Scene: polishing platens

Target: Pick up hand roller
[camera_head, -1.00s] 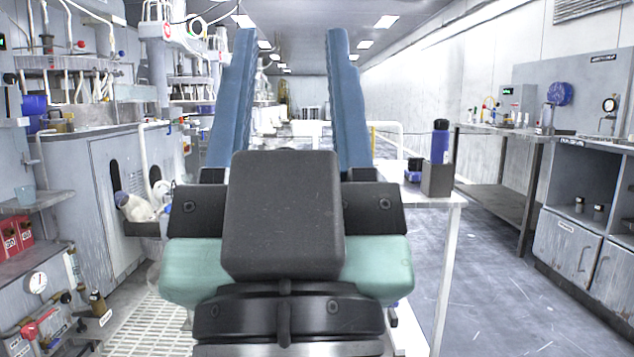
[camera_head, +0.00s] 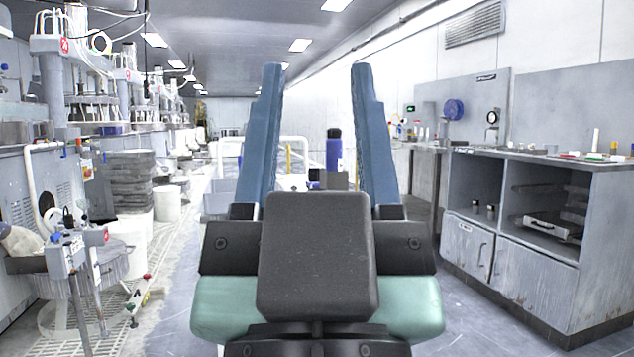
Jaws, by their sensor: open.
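My gripper (camera_head: 317,68) is in the middle of the head view, pointing away from me. Its two blue fingers stand wide apart with nothing between their tips. I cannot make out a hand roller anywhere in the view. My gripper's dark body hides much of the area straight ahead. A dark blue bottle-like cylinder (camera_head: 334,152) with a black cap shows between the fingers, well beyond them.
A grey cabinet (camera_head: 522,258) with open shelves and small items on top stands at right. Grey buckets, a white drum (camera_head: 167,203) and lab equipment line the left. Pale floor (camera_head: 185,270) is open at left of centre; bluish floor (camera_head: 480,325) is clear at right.

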